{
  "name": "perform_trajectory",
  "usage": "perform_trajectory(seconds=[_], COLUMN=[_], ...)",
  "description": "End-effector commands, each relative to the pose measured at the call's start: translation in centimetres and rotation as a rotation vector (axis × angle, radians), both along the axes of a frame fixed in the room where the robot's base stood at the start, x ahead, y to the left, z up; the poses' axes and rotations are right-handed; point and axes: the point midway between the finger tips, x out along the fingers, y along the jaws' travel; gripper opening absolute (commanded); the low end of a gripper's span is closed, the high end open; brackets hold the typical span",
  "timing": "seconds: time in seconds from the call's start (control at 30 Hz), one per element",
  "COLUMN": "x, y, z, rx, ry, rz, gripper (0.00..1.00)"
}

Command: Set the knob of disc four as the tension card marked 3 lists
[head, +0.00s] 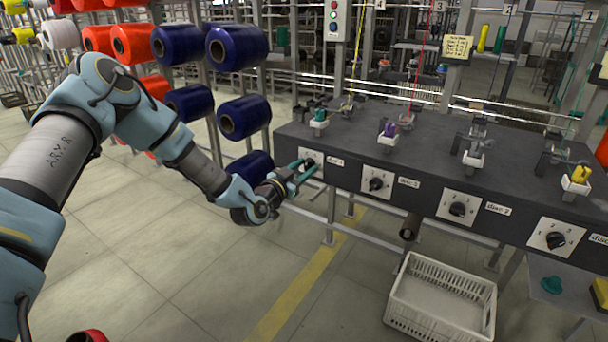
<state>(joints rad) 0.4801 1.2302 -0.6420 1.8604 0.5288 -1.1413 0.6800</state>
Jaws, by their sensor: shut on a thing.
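A dark machine beam (345,130) carries a row of white dial plates with black knobs. The leftmost plate, with the disc four knob (309,161), has a small label (336,162) to its right; its digit is blurred. My gripper (306,169) reaches this knob from the lower left, its teal fingers shut on it. The fingers partly cover the knob and plate, so its setting cannot be read. A yellowish card (457,47) with handwriting hangs behind the beam. Its lines are too small to read, and I cannot tell its mark.
The disc 3 knob (376,184), disc 2 knob (457,209) and a further knob (555,240) lie to the right. A white crate (440,275) stands below the beam. Blue bobbins (243,113) stand close behind my arm. The floor left of the yellow line (300,290) is mostly clear.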

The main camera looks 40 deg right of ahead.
Motion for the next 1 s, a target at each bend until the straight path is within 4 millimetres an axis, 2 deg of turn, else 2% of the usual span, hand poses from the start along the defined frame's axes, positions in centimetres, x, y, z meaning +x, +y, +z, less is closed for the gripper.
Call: perform_trajectory(seconds=[0.03,0.6,1.0], x=[-0.01,0.02,0.03], y=[0.02,0.07,0.05], z=[-0.45,-0.33,-0.16], rx=[-0.012,-0.138,-0.183], ry=[0.04,0.53,0.705], rz=[0.0,0.0,0.0], gripper=[0.0,0.0,0.0])
